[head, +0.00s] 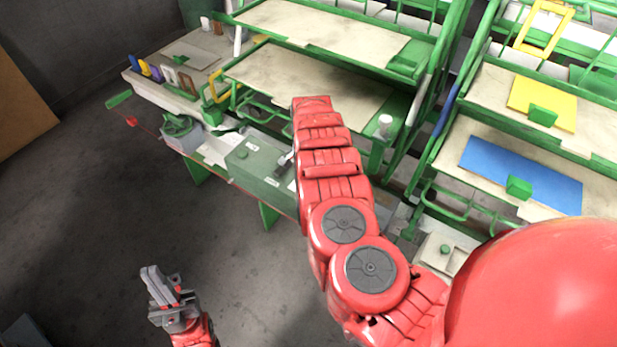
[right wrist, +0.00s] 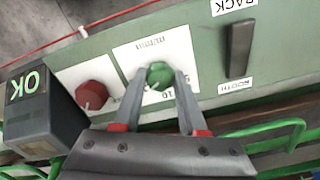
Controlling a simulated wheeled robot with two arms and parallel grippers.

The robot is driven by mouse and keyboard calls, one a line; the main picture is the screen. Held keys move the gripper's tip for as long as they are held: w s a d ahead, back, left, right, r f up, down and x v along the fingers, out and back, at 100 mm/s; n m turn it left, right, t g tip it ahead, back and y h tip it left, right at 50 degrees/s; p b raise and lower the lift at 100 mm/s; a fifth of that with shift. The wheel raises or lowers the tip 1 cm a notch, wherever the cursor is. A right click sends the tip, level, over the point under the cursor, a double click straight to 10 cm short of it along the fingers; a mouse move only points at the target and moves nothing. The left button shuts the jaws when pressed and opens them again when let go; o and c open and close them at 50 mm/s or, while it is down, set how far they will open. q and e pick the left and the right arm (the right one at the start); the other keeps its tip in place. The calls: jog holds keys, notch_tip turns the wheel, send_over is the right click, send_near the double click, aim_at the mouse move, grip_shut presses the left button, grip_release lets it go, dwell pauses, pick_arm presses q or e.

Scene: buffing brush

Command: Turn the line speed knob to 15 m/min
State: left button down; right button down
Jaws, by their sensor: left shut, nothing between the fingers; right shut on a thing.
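The green knob (right wrist: 160,70) sits on a white label plate marked m/min, on the green control box (right wrist: 205,65). A white mark shows at its lower edge in the right wrist view; I cannot read the exact setting. A "10" is partly legible beside it. My right gripper (right wrist: 158,80) is shut on the knob, one finger on each side. In the head view the control box (head: 248,158) stands on the bench, and my right gripper (head: 285,162) is at its right end, partly hidden by my arm. My left gripper (head: 167,288) is shut and empty, low over the floor.
A red knob (right wrist: 92,94) is left of the green one, and a dark lever (right wrist: 237,55) is right of it. A dark unit with a lit OK (right wrist: 28,86) is at left. Green racks (head: 440,70) stand behind. The floor (head: 80,210) is clear at left.

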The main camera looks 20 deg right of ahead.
jog(key=shift+c, duration=2.2)
grip_release()
notch_tip(320, 180, up, 17)
jog(key=b, duration=0.2)
jog(key=shift+r, duration=0.2)
